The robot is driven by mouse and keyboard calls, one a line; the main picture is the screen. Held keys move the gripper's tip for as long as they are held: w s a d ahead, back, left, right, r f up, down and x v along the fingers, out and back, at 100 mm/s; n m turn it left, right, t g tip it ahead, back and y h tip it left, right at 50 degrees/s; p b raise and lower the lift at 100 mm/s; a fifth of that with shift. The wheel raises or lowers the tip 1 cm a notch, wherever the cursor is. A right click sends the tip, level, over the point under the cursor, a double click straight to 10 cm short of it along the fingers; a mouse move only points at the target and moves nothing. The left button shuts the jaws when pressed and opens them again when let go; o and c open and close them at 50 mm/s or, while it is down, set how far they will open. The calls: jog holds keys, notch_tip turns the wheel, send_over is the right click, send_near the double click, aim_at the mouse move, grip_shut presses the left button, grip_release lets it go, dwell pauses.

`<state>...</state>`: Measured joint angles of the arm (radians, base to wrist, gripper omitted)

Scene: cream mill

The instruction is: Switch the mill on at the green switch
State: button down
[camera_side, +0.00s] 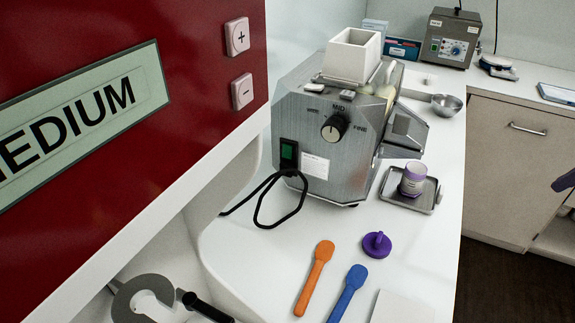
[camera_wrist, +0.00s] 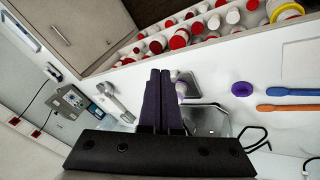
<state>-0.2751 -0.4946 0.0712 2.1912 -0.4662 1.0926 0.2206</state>
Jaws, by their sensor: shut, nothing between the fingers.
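The mill (camera_side: 318,165) is a grey metal box with a white square hopper on top and a black dial on its front, in the middle of the side view. Its green switch (camera_side: 288,152) sits in a black housing at the lower left of that front, above a black cord. In the wrist view only part of the mill (camera_wrist: 208,122) shows behind my gripper, and the switch is hidden. My gripper (camera_wrist: 160,73) has its two dark purple fingers together and empty. In the side view, a dark purple tip shows at the right edge, well apart from the mill.
A purple-banded jar (camera_side: 413,180) stands on a small metal tray under the outlet. A purple lid (camera_side: 377,244), an orange spatula (camera_side: 315,278) and a blue spatula (camera_side: 347,294) lie in front. A red panel (camera_side: 130,90) fills the side view's left. Red-capped jars (camera_wrist: 180,39) fill an open drawer.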

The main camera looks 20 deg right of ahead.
jog(key=w+a+r+n+t+h, duration=0.1)
jog(key=w+a+n+t+h, duration=0.15)
jog(key=w, duration=0.35)
jog(key=w+a+n+t+h, duration=0.1)
jog(key=w+a+n, duration=0.1)
jog(key=w+a, duration=0.3)
jog(key=w+a+n+t+y, duration=0.1)
jog(key=w+a+n+t, duration=0.15)
jog(key=a, duration=0.35)
jog(key=w+a+n+t, duration=0.2)
jog(key=w+a, duration=0.2)
jog(key=a, duration=0.2)
jog(key=a+f+n+t+y, duration=0.1)
jog(key=a+n+t+y, duration=0.4)
jog(key=a, duration=1.4)
notch_tip(320, 180, down, 10)
jog(key=y, duration=0.1)
jog(key=shift+s+d+n+g, duration=0.3)
jog(key=shift+d+g, duration=0.1)
jog(key=shift+w+f, duration=0.1)
jog(key=shift+w, duration=0.05)
